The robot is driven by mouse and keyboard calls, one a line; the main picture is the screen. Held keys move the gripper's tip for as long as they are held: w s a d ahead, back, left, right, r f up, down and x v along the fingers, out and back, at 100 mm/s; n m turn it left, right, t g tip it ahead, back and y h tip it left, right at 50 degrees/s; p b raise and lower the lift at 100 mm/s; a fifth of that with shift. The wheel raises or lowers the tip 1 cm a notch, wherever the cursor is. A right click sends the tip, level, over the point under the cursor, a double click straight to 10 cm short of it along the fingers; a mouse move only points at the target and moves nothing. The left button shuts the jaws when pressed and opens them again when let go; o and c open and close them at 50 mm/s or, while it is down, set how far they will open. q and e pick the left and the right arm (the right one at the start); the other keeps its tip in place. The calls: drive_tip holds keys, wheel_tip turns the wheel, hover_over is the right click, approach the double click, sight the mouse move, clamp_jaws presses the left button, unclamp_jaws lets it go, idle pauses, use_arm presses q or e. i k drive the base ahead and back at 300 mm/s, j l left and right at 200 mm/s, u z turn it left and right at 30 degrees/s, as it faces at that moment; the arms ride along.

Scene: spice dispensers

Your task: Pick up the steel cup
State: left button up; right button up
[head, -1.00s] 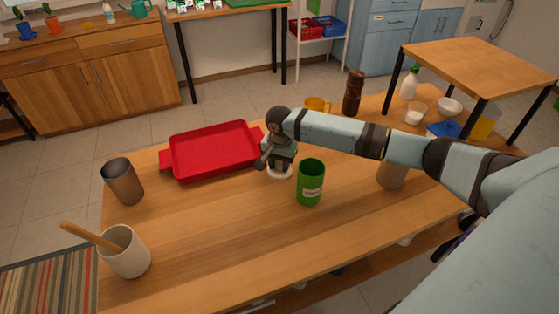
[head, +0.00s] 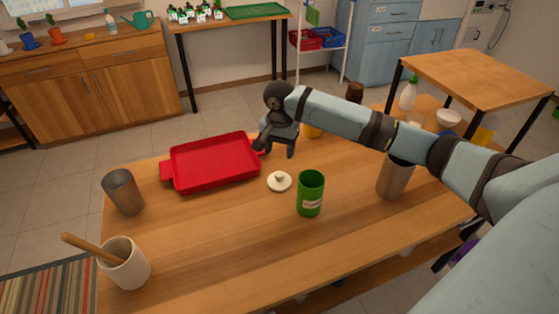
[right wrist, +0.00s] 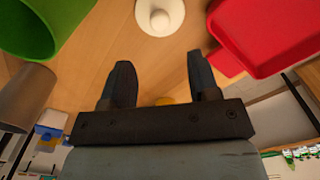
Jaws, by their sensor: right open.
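A grey-brown metallic cup (head: 123,192) stands upright and open at the left of the wooden table in the head view. A similar metallic cylinder (head: 394,178) stands at the right, its top partly covered by my right arm; a like cylinder (right wrist: 22,97) shows at the left of the right wrist view. I cannot tell which of them is the steel cup. My right gripper (head: 277,148) is open and empty, above the table beyond the white lid (head: 279,181) and apart from both cups. Its two fingers (right wrist: 160,65) are spread in the wrist view. My left gripper is out of view.
A green can (head: 311,193) stands at mid-table, and a red tray (head: 213,162) lies behind it to the left. A white crock (head: 125,264) with a wooden tool stands at the front left. A yellow item (head: 312,130) is partly hidden behind my arm. The front middle is clear.

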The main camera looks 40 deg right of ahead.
sight(396, 174)
drive_tip(key=k, duration=1)
